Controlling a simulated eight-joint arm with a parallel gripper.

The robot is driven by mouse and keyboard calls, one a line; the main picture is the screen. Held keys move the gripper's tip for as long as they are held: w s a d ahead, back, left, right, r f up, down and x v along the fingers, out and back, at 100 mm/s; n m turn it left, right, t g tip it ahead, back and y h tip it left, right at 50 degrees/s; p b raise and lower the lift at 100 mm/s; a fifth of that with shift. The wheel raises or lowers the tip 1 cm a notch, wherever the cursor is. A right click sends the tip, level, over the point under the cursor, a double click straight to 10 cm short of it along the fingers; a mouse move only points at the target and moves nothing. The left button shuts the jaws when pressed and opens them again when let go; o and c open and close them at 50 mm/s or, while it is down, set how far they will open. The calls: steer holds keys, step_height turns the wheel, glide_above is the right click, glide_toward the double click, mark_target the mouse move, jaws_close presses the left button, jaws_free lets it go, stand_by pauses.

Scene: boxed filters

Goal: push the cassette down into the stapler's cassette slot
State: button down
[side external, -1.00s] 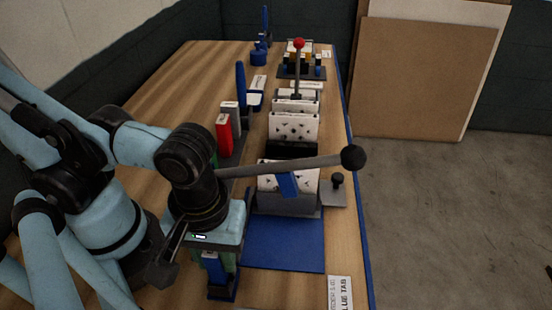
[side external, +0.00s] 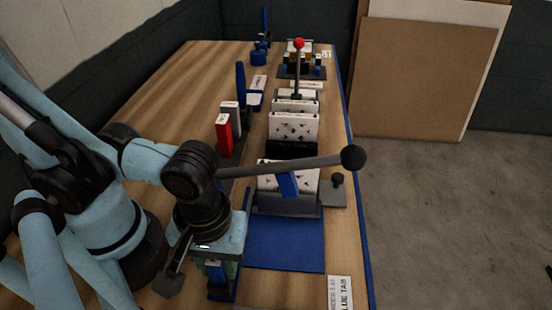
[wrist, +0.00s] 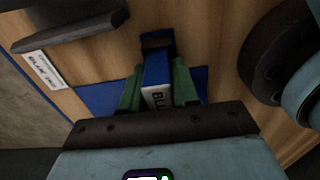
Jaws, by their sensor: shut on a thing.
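My gripper (side external: 218,273) points down at the front of the bench, its green fingers shut on a blue cassette (side external: 216,272). In the wrist view the cassette (wrist: 157,72) shows blue with a white label reading "BLU", between the two green fingers (wrist: 157,92). A dark blue stapler base (side external: 221,297) stands directly below the fingers. The wrist view shows a dark blue block (wrist: 157,40) at the cassette's far end. The slot is hidden, so I cannot tell how deep the cassette sits.
A blue mat (side external: 285,245) lies right of my gripper. Beyond it stands a grey holder with a patterned box (side external: 268,176) and a long black-knobbed lever (side external: 290,164) reaching across. Red (side external: 223,138) and grey cassettes stand farther back. A label card (side external: 340,292) lies at the front right.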

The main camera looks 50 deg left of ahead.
steer(key=c, duration=0.8)
jaws_free()
steer(key=shift+r, duration=0.15)
steer(key=shift+r, duration=5.85)
